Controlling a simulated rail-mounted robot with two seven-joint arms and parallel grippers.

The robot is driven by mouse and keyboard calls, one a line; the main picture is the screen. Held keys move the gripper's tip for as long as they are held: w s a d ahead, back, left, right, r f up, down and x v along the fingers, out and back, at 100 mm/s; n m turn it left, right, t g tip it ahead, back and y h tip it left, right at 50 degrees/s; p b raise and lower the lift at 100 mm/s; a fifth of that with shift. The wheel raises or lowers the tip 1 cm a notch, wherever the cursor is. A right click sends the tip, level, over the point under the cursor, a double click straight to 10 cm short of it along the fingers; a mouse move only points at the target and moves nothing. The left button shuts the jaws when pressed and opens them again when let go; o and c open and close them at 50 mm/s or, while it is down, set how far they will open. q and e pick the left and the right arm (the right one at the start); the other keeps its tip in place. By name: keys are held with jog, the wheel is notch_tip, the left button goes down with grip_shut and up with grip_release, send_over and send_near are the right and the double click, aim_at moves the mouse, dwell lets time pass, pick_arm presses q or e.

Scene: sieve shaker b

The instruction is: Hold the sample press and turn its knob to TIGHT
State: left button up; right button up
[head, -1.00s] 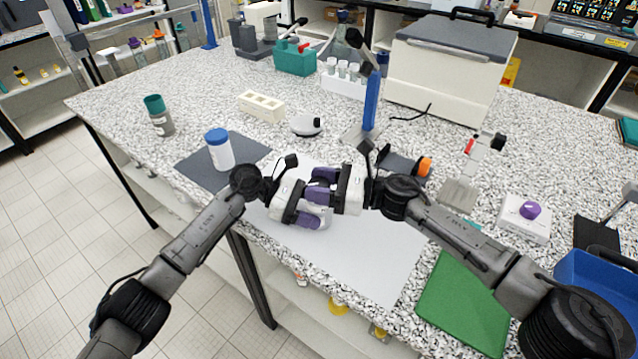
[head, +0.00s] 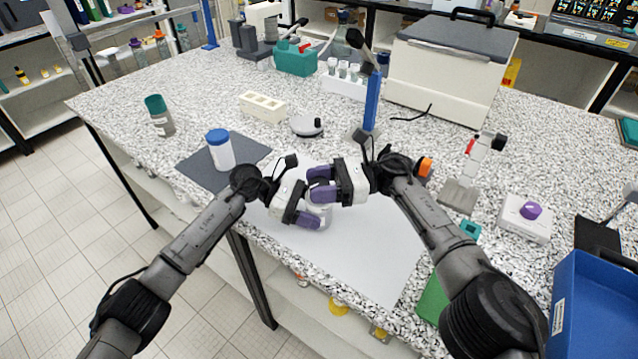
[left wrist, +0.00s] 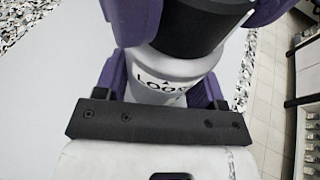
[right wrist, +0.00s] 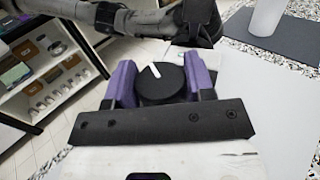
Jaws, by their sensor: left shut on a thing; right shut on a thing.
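The sample press is a white cylinder (head: 321,212) with a black knob, mostly hidden by the grippers in the head view. My left gripper (head: 307,207) is shut on its white body; the left wrist view shows the body (left wrist: 165,75) between purple fingers, with a small mark and dark lettering that looks like "LOOSE". My right gripper (head: 322,184) is shut on the black knob (right wrist: 163,85), which has a white pointer line angled slightly left of straight up in the right wrist view. The knob (left wrist: 190,30) also shows in the left wrist view. I cannot see a TIGHT label.
The press is over a pale sheet (head: 370,245) near the table's front edge. A blue-capped white bottle (head: 221,152) stands on a dark mat (head: 195,165) to the left. A blue stand (head: 371,105) is behind; a blue bin (head: 595,310) is at right.

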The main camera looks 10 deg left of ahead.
aim_at(320, 184)
dwell(0.4)
jog(key=o, duration=0.9)
notch_tip(320, 184, up, 10)
dwell(0.5)
